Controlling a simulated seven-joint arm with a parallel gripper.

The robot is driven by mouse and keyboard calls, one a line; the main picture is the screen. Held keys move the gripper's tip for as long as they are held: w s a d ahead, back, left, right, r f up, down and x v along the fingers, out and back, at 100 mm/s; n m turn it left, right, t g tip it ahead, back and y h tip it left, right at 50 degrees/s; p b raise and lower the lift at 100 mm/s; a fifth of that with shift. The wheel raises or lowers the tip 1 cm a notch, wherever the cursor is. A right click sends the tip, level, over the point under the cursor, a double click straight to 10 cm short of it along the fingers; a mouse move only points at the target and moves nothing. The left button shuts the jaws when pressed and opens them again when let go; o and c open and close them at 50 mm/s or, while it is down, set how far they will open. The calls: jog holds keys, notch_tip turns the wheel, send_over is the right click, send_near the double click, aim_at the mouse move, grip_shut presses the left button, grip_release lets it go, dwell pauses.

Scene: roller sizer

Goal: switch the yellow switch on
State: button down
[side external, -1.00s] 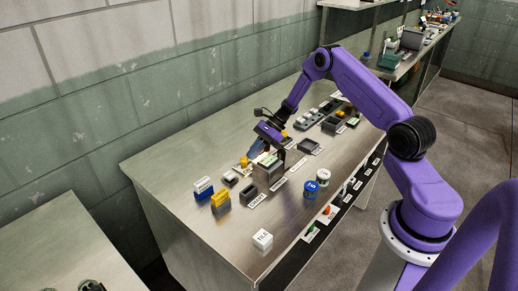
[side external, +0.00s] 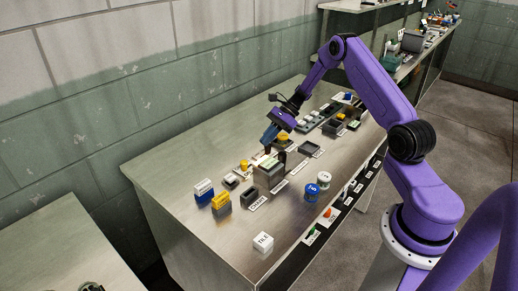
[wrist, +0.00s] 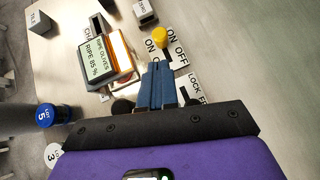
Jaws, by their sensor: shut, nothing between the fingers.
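The yellow switch, a round yellow knob (wrist: 160,37), stands beyond my fingertips in the wrist view, beside ON and OFF labels (wrist: 177,52). A small yellow knob (side external: 244,164) also shows left of the grey display box in the side view. I cannot tell its setting. My gripper (wrist: 157,68) has its blue fingers together and empty, pointing toward the knob with a gap between. In the side view my gripper (side external: 267,150) is above the bench, behind the display box (side external: 270,170). Its lit screen (wrist: 94,60) reads RIPE OLIVES, RIPE 85 %.
The display box is close left of my fingers in the wrist view. A blue-lidded jar (side external: 311,191) and a white-lidded jar (side external: 323,178) stand toward the front. A TILE block (side external: 262,242) is at the near corner. Dark trays (side external: 310,148) are to the right.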

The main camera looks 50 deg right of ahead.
jog(key=shift+v, duration=1.25)
